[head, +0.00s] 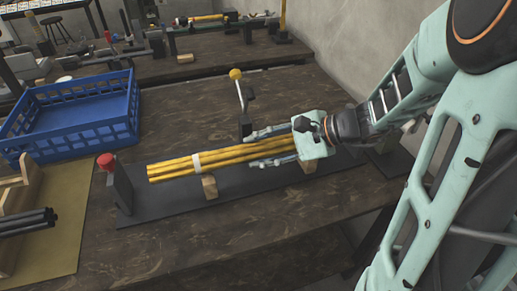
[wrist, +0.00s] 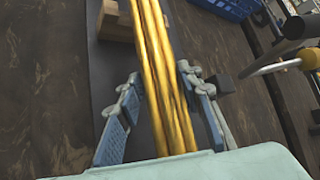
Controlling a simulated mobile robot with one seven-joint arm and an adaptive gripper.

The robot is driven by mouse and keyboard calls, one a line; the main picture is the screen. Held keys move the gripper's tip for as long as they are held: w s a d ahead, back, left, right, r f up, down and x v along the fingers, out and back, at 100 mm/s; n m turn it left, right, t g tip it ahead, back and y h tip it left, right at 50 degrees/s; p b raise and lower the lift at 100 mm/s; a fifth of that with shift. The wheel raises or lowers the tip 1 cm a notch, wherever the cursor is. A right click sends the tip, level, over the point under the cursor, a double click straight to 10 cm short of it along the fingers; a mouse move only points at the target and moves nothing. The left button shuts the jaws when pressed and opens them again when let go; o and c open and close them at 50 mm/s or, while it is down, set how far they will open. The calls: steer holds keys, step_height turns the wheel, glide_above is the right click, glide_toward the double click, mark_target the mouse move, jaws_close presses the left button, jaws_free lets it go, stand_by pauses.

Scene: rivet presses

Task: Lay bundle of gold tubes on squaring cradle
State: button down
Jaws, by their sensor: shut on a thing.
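The bundle of gold tubes (head: 225,158), tied with a white band, lies lengthwise over the squaring cradle (head: 190,205). The cradle is a dark base plate with wooden blocks (head: 209,187) and an upright end plate (head: 119,187) at its left. The bundle's left end is a little apart from the end plate. My gripper (head: 258,149) is shut on the bundle near its right end, with one finger on each side; the tubes also run between the fingers in the wrist view (wrist: 160,75). I cannot tell whether the bundle rests fully on the blocks.
A red knob (head: 105,161) tops the end plate. A lever with a yellow ball (head: 236,74) stands behind my gripper. A blue crate (head: 75,118) is at the back left. Dark rods (head: 28,222) lie in a wooden rack at the left. The table between crate and lever is clear.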

steer(key=shift+f, duration=0.25)
steer(key=c, duration=1.3)
jaws_free()
steer(key=shift+o, duration=0.2)
steer(key=shift+f, duration=0.15)
steer(key=v, duration=1.2)
steer(key=shift+s, duration=0.1)
